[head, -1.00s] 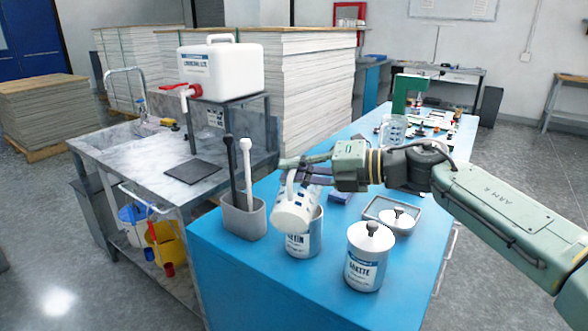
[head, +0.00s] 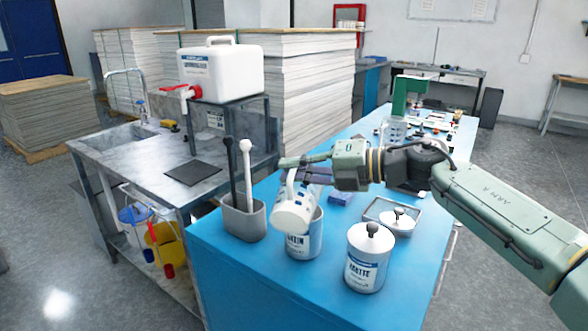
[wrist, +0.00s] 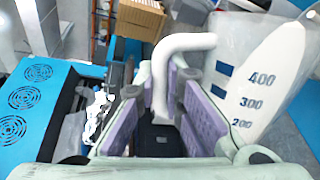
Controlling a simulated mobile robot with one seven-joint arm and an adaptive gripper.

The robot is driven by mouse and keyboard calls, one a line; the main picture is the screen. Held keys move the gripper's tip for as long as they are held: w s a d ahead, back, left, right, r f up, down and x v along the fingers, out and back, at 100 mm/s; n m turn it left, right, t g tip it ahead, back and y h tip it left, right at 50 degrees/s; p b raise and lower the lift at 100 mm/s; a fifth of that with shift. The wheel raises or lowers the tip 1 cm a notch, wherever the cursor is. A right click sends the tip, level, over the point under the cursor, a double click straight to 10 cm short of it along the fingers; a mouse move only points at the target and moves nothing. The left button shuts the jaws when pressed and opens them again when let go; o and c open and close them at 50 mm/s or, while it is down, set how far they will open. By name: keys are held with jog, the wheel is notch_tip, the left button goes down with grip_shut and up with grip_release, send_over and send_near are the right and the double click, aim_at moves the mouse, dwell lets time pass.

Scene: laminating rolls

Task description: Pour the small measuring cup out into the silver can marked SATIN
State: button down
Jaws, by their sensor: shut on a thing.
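The small measuring cup (head: 292,213), white with blue marks, is tipped over the silver can marked SATIN (head: 304,243). Its lower end is at the can's mouth and hides much of the opening. My gripper (head: 297,172) is shut on the cup's handle. In the wrist view the white handle (wrist: 168,65) stands between my purple-padded fingers (wrist: 165,130), and the cup's marked wall (wrist: 262,88) leans at the right. I cannot make out a stream or how much is in the cup.
A lidded can marked MATTE (head: 367,262) stands close right of the SATIN can. A grey holder (head: 243,219) with a black and a white stick is at the left. A tray (head: 378,208) with a knobbed lid (head: 398,221) lies behind. The blue top's front left is clear.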

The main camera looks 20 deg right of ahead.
aim_at(300, 155)
jog(key=shift+w+d+r+m, duration=0.4)
jog(key=shift+w+r+m, duration=0.15)
jog(key=shift+w, duration=0.1)
jog(key=shift+w, duration=0.1)
dwell(0.9)
jog(key=shift+w+d+r+m+g, duration=0.15)
jog(key=shift+w+d+r+m, duration=0.15)
jog(key=shift+w+m, duration=0.1)
jog(key=shift+w+d+r+m+g, duration=0.15)
jog(key=shift+w+d+m, duration=0.15)
jog(key=shift+w+m, duration=0.1)
dwell(1.0)
jog(key=shift+w+d+r+m+y, duration=0.15)
jog(key=shift+w+d+m, duration=0.15)
jog(key=shift+w+m, duration=0.15)
jog(key=shift+w+d+r+m+y, duration=0.15)
jog(key=shift+w+d+m, duration=0.15)
jog(key=shift+w, duration=0.15)
dwell(0.8)
jog(key=shift+w+d+r+m+g, duration=0.1)
jog(key=shift+w+d+m+g, duration=0.05)
jog(key=shift+w+d+m, duration=0.3)
jog(key=shift+w+d+r+m+g, duration=0.15)
jog(key=shift+w+m, duration=0.1)
jog(key=shift+w, duration=0.25)
